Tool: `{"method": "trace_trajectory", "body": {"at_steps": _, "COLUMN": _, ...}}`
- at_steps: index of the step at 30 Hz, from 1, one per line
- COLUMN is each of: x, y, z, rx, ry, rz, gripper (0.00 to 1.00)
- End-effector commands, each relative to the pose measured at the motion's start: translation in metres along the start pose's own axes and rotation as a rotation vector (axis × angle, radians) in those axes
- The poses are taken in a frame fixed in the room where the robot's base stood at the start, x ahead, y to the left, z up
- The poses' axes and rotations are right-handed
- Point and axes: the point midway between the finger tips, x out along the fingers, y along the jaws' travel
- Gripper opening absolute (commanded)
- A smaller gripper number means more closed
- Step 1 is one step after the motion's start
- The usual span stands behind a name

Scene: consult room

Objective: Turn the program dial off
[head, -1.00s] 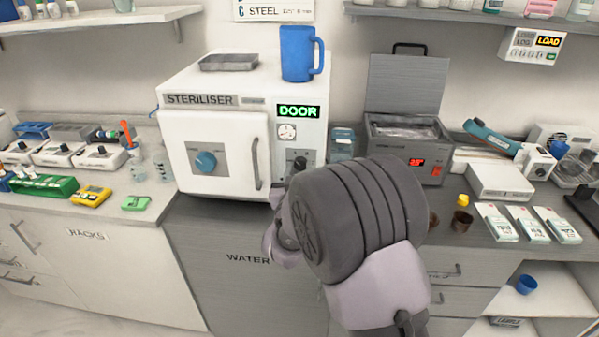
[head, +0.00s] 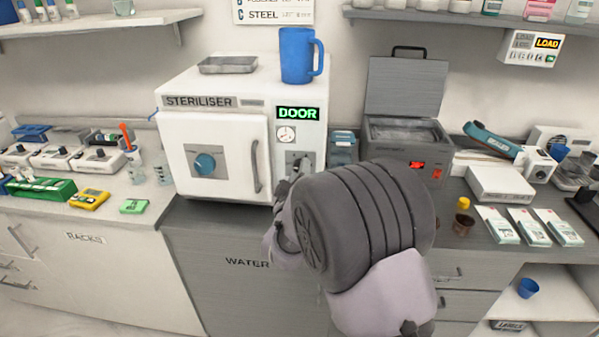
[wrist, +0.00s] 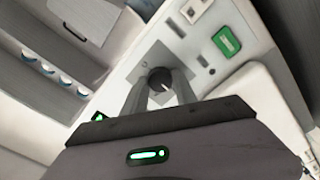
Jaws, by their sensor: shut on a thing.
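The steriliser (head: 215,95) is a white box on the counter with a lit green DOOR sign (head: 297,113). The dark program dial (head: 298,160) sits on a grey plate low on its right-hand panel, below a small round gauge (head: 286,134). In the wrist view the dial (wrist: 160,77) lies between my two fingers. My gripper (wrist: 160,84) is shut on it, with a finger at either side. In the head view my gripper (head: 294,174) reaches the panel from below, partly covered by my wrist. The dial's markings are too small to read.
A blue mug (head: 297,57) and metal tray (head: 228,65) stand on top. An open-lidded grey bath (head: 405,135) is close on the right.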

Motion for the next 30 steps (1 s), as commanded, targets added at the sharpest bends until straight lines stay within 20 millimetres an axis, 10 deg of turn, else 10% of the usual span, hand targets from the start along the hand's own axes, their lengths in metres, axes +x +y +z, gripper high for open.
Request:
{"method": "trace_trajectory", "body": {"at_steps": 23, "x": -0.0003, "y": -0.0007, "z": 0.0005, "rx": -0.103, "ry": 0.000, "rz": -0.002, "gripper": 0.00}}
{"method": "trace_trajectory", "body": {"at_steps": 24, "x": -0.0003, "y": -0.0007, "z": 0.0005, "rx": -0.102, "ry": 0.000, "rz": -0.002, "gripper": 0.36}}
{"method": "trace_trajectory", "body": {"at_steps": 30, "x": -0.0002, "y": -0.0004, "z": 0.0003, "rx": -0.102, "ry": 0.000, "rz": -0.001, "gripper": 0.55}}
